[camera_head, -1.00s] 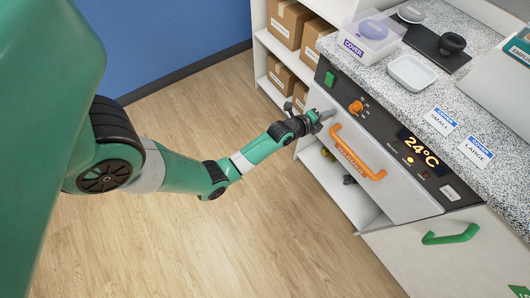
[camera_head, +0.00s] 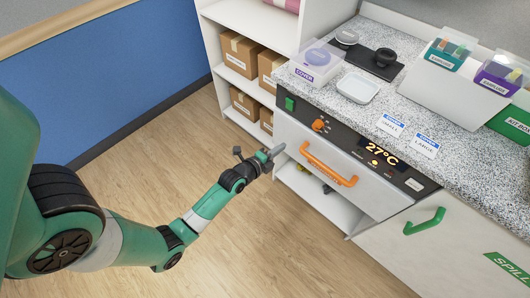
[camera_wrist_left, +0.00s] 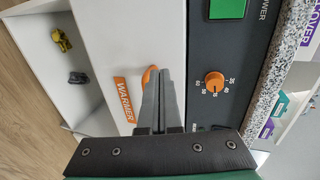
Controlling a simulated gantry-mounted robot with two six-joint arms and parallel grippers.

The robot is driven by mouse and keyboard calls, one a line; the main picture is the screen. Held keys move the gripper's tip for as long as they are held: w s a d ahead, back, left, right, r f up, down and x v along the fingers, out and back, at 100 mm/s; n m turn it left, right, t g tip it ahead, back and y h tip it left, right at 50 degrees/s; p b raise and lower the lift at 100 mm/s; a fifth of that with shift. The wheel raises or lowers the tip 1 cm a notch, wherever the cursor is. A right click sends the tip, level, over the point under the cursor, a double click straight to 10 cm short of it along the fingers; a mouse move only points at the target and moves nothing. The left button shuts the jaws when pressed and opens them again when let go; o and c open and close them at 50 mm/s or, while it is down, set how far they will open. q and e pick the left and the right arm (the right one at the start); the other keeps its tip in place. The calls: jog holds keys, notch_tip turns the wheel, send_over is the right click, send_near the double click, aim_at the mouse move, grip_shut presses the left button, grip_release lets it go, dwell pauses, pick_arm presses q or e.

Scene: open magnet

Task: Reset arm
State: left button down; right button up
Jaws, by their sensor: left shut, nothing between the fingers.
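My left arm comes in from the left, and its gripper (camera_head: 274,152) is at the front of the warmer, just left of the orange handle (camera_head: 330,166). Its fingers are shut and empty; they show pressed together in the left wrist view (camera_wrist_left: 160,98). There the fingertips overlap the end of the orange handle (camera_wrist_left: 149,76) in the picture; I cannot tell whether they touch it. The orange knob (camera_head: 318,125) is on the dark panel above and also shows in the left wrist view (camera_wrist_left: 215,82). The display (camera_head: 381,149) reads 27°C. My right gripper is not in view.
The speckled counter (camera_head: 340,105) holds a clear-lidded COVER box (camera_head: 316,62), a white dish (camera_head: 358,88), a dark tray (camera_head: 372,64) and label cards. A white shelf with cardboard boxes (camera_head: 241,52) stands behind. A green handle (camera_head: 424,222) is at right. The wooden floor is clear.

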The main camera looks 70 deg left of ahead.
pick_arm(q)
jog(key=v, duration=0.3)
jog(key=p+v, duration=0.1)
jog(key=shift+s+d+r, duration=0.15)
jog(key=shift+r, duration=0.2)
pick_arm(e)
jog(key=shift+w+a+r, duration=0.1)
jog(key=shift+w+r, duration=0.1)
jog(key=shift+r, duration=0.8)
